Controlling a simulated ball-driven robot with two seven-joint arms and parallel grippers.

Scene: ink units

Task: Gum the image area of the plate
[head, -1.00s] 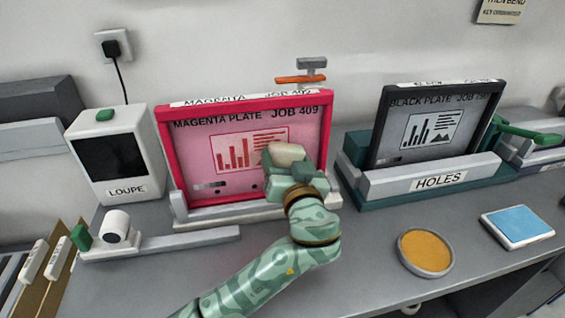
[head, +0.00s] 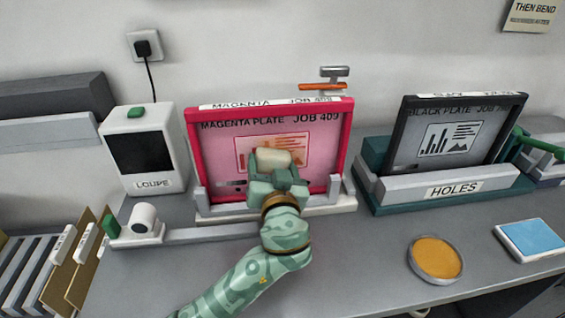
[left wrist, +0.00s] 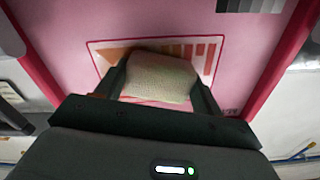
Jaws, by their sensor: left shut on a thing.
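The magenta plate (head: 213,150), labelled JOB 409, stands upright in a red frame on a grey holder at the middle of the bench. It also shows in the left wrist view (left wrist: 150,22). My left gripper (head: 273,168) is shut on a pale sponge-like pad (head: 272,157), in front of the plate's printed image area (head: 300,146). In the left wrist view the pad (left wrist: 160,77) sits between the fingers over the lower middle of the image area; I cannot tell if it touches. The gripper hides part of the image. My right gripper is not in view.
A black plate (head: 405,152) stands in a HOLES holder (head: 440,190) at the right. A round dish with orange content (head: 436,257) and a blue pad (head: 532,240) lie at the front right. The LOUPE box (head: 144,182) and a small roll device (head: 143,218) stand at the left.

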